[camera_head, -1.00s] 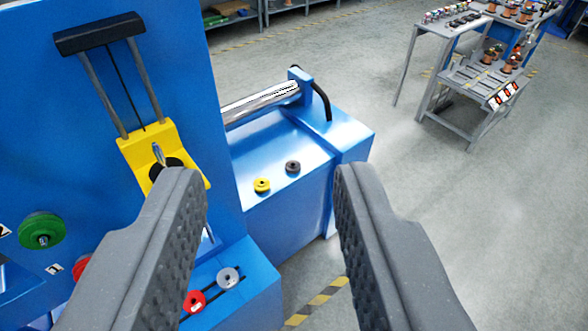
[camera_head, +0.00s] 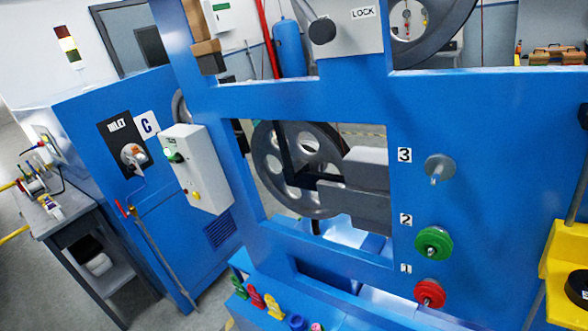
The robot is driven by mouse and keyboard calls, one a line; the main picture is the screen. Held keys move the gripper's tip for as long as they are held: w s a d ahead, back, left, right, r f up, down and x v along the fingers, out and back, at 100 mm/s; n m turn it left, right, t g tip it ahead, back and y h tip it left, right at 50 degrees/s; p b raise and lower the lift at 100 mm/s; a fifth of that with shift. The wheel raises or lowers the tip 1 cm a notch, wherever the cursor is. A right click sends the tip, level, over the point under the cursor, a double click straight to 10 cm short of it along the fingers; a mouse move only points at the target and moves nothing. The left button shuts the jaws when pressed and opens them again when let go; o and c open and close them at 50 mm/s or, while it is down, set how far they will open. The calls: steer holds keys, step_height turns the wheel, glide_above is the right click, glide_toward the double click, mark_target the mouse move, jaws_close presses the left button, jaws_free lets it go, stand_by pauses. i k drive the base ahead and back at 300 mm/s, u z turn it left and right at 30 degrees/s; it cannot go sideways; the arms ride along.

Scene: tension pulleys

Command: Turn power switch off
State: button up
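No part labelled as a power switch can be read. A white control box (camera_head: 197,168) is on the blue machine, left of centre. It has a bright green button or light (camera_head: 173,155) on its upper left and small red and yellow buttons (camera_head: 192,194) lower down. To its left, a black panel (camera_head: 124,143) marked "INLET" bears a round silver and orange fitting (camera_head: 133,156), beside a "C" label. Which of these is the power switch I cannot tell. My gripper does not show in the current view.
Coloured pieces (camera_head: 256,298) stand low in front. A grey table (camera_head: 65,230) stands at the left; floor shows around it.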

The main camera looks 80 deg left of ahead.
mark_target(178, 159)
steer(key=u, duration=2.55)
steer(key=k, duration=1)
steer(key=u, duration=0.35)
steer(key=i, duration=1.05)
steer(key=z, duration=0.3)
